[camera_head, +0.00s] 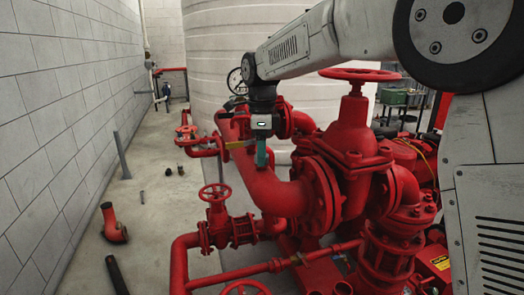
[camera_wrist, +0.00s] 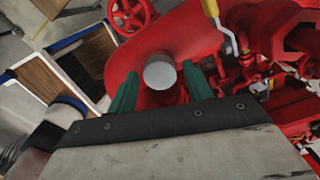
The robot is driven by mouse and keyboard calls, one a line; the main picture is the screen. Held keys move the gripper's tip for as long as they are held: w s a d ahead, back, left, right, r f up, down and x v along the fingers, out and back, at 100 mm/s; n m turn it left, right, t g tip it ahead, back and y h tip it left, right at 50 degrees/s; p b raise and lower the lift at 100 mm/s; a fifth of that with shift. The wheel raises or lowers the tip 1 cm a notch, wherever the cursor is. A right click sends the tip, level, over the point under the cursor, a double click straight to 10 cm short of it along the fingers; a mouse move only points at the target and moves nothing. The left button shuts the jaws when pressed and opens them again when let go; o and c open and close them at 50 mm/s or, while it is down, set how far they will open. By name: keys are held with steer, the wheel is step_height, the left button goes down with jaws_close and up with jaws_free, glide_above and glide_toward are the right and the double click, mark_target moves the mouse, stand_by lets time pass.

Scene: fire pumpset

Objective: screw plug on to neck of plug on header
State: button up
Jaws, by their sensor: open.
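My gripper (camera_head: 262,155) hangs down over the large red header pipe (camera_head: 275,190) in the head view, with a green finger in front of the pipe. In the wrist view the two green fingers of my gripper (camera_wrist: 159,71) stand apart. A grey round end face (camera_wrist: 160,72) shows between them, against the red pipe behind. A gap is visible on each side of it. I cannot tell whether this face is the plug or the neck on the header. The arm hides this spot in the head view.
A red handwheel (camera_wrist: 130,15) lies beyond the header. Small dark pieces (camera_head: 168,171) and a red elbow (camera_head: 113,224) rest on the floor. Red valves and pipes crowd the right; the left floor is fairly clear.

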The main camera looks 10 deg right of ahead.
steer(key=n, duration=1.3)
steer(key=shift+n, duration=0.3)
steer(key=c, duration=1)
steer(key=m, duration=0.4)
steer(key=shift+c, duration=0.2)
steer(key=shift+m, duration=0.3)
